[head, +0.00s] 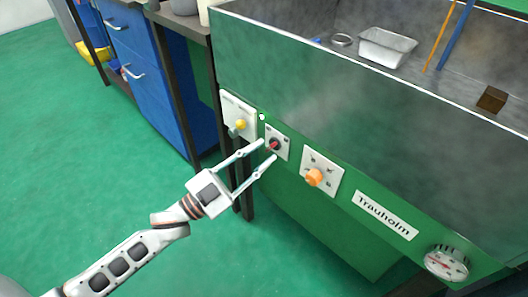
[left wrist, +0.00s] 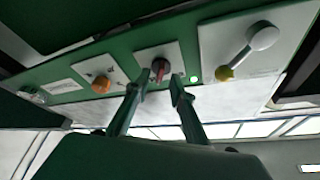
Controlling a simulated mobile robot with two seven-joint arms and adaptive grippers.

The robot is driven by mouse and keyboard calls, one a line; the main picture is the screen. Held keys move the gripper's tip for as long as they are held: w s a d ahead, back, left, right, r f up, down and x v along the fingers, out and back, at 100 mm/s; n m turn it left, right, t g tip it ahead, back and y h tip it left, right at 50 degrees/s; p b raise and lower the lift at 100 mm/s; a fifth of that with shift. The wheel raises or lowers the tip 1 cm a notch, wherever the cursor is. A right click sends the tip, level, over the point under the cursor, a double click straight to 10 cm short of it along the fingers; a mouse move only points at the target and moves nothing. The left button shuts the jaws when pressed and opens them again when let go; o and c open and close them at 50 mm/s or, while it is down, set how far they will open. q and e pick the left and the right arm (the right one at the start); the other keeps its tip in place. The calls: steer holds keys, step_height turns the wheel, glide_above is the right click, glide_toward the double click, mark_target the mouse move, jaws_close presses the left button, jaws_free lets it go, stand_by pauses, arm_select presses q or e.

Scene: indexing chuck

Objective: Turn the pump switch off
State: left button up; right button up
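A dark rotary switch with a red pointer (head: 274,145) sits on a small pale plate on the green front panel, probably the pump switch. It also shows in the left wrist view (left wrist: 161,68). Its plate markings are too small to read. My left gripper (head: 268,150) is open, its two fingertips spread on either side of the switch, close in front of the plate. In the left wrist view the fingertips (left wrist: 160,82) flank the switch with gaps between; I cannot tell whether either touches. A small green lamp (left wrist: 194,79) glows beside the plate. My right gripper is not in view.
A metal tray (head: 386,47) stands in the tank above. Blue drawers (head: 150,80) stand left.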

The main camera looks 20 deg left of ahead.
arm_select(q)
steer(key=shift+w+d+r, duration=0.15)
steer(key=shift+w+d, duration=0.15)
steer(key=shift+w, duration=0.2)
jaws_close()
